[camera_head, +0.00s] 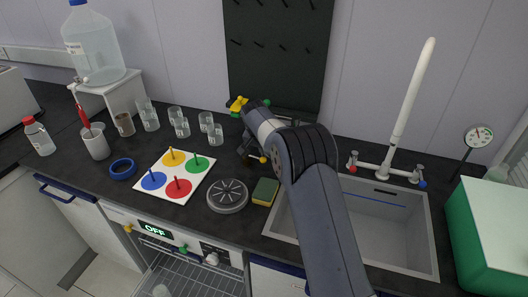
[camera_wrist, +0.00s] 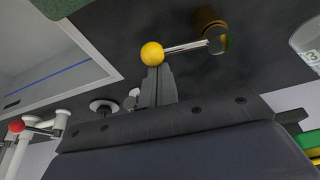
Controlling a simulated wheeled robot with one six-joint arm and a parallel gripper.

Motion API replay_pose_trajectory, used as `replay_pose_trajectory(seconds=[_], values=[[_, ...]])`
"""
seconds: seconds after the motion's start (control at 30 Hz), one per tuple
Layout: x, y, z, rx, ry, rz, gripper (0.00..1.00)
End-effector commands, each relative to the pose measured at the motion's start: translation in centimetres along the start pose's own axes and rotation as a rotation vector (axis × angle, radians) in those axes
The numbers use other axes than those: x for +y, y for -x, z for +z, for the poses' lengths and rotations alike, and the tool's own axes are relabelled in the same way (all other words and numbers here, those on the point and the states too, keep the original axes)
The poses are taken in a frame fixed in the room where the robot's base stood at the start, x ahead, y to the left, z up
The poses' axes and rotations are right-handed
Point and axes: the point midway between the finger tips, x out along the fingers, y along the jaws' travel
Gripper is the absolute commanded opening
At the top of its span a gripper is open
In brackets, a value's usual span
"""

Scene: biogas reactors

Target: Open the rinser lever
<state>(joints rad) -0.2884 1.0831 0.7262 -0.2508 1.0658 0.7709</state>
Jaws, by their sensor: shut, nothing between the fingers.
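A lever with a yellow ball knob (camera_wrist: 152,53) and a thin metal rod runs to a brass-coloured fitting (camera_wrist: 210,27) on the dark counter in the wrist view. The ball also shows in the head view (camera_head: 263,159), left of the sink. My gripper (camera_wrist: 154,72) is shut and empty, its fingertips right at the ball. I cannot tell whether they touch it. In the head view my arm hides most of the gripper and part of the fitting. A round grey slotted disc (camera_head: 228,196) lies on the counter in front of the lever.
A sponge (camera_head: 265,191) lies beside the sink (camera_head: 385,230). A white tap (camera_head: 395,140) with red and blue knobs stands behind the sink. Several glasses (camera_head: 182,127) and a board with coloured discs (camera_head: 175,175) are to the left. A dark pegboard (camera_head: 275,55) hangs behind.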

Motion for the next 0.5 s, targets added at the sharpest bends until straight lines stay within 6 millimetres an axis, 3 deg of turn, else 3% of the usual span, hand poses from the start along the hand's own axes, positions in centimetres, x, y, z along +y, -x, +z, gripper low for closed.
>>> replay_pose_trajectory(seconds=[0.5], values=[[-0.4,1.1,3.1,0.000,-0.436,0.162,0.00]])
